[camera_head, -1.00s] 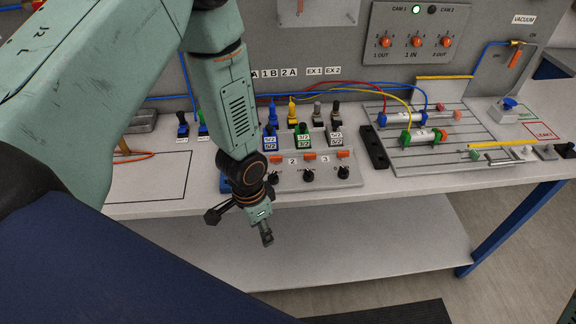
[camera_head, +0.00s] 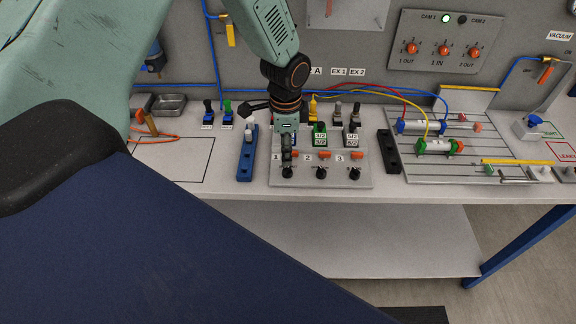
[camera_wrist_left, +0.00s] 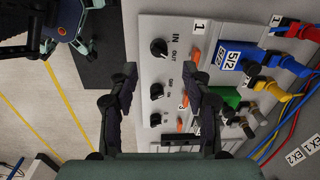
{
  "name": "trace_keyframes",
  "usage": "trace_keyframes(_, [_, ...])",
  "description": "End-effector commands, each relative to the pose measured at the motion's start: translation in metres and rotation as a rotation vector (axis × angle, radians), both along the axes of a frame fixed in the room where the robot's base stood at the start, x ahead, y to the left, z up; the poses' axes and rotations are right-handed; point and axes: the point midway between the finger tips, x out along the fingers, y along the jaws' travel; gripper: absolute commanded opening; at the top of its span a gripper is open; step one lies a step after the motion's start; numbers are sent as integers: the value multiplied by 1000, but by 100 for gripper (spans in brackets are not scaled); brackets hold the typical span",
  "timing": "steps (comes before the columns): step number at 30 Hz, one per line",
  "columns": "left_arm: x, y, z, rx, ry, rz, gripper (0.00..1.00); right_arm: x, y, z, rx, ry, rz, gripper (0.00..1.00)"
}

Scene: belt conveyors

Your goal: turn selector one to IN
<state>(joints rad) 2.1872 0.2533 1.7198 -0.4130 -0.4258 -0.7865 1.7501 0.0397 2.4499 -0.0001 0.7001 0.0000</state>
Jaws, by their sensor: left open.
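Selector one is a black knob (camera_wrist_left: 158,48) on the grey selector box (camera_wrist_left: 146,70), beside the printed words IN and OUT and the label 1. I cannot tell for sure which word it points to. In the head view the knob (camera_head: 288,172) sits at the box's front left, just below my gripper's tip. My left gripper (camera_head: 287,160) is above the box. In the wrist view the left gripper (camera_wrist_left: 162,72) has its fingers spread and empty, with knob one beyond the fingertips. My right gripper is not in view.
Two more knobs (camera_head: 321,172) (camera_head: 355,173) sit to the right on the same box, with orange parts behind them. Valves with coloured hoses (camera_head: 320,130) stand behind. A blue rail (camera_head: 247,155) lies left and a black rail (camera_head: 389,152) right of the box.

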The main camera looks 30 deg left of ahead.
Motion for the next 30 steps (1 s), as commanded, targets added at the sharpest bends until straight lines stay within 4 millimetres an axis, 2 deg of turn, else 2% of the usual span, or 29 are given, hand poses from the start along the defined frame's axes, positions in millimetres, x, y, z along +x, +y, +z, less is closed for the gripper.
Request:
trace_keyframes(4, [1,1,-9,4,5,-9,49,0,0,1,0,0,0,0])
trace_keyframes(16, [4,-1,-66,4,3,-7,49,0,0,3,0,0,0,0])
trace_keyframes(21, [5,-1,-75,5,1,-7,49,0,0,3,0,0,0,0])
trace_keyframes(29, [5,-1,-76,5,1,-7,49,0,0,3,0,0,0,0])
trace_keyframes(30, [5,0,-76,5,1,-7,46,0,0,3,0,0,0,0])
